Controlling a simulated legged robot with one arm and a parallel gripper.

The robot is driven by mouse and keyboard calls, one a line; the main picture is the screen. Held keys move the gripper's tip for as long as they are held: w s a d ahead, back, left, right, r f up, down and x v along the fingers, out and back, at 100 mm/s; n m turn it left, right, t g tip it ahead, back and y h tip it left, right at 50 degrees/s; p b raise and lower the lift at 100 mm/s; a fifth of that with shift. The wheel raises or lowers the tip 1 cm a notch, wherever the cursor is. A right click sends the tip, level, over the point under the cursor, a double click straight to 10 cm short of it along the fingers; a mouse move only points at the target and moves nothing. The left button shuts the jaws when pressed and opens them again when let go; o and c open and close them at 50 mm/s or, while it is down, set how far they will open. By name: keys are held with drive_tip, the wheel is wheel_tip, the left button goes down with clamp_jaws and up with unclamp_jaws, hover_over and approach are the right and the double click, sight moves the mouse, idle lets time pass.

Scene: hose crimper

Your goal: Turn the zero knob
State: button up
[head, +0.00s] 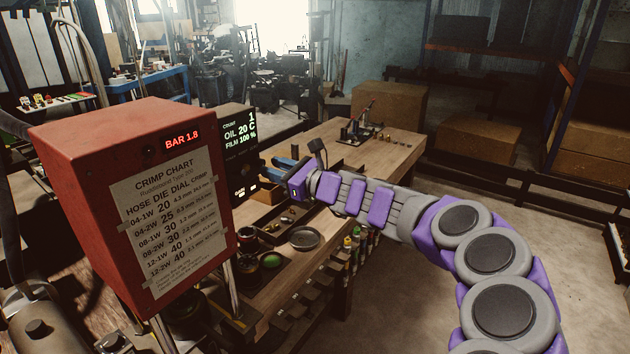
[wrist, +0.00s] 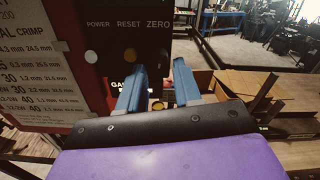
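In the wrist view, a dark panel (wrist: 105,38) on the red machine carries the labels POWER, RESET and ZERO. The fingertips are just below the RESET and ZERO labels; contact with the panel cannot be told. In the head view my gripper (head: 284,163) is beside the dark display, partly hidden by its own wrist.
The red crimper box (head: 100,150) with a crimp chart (head: 170,215) fills the left. A lit display (head: 238,135) is on its right side. A wooden bench (head: 395,145) holds a round dark dish (head: 304,238) and small parts. Open floor lies at the right.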

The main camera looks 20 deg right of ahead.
drive_tip(key=v, duration=1.4)
drive_tip(key=shift+d+p, duration=0.3)
drive_tip(key=shift+p, duration=0.1)
drive_tip(key=shift+s, duration=0.15)
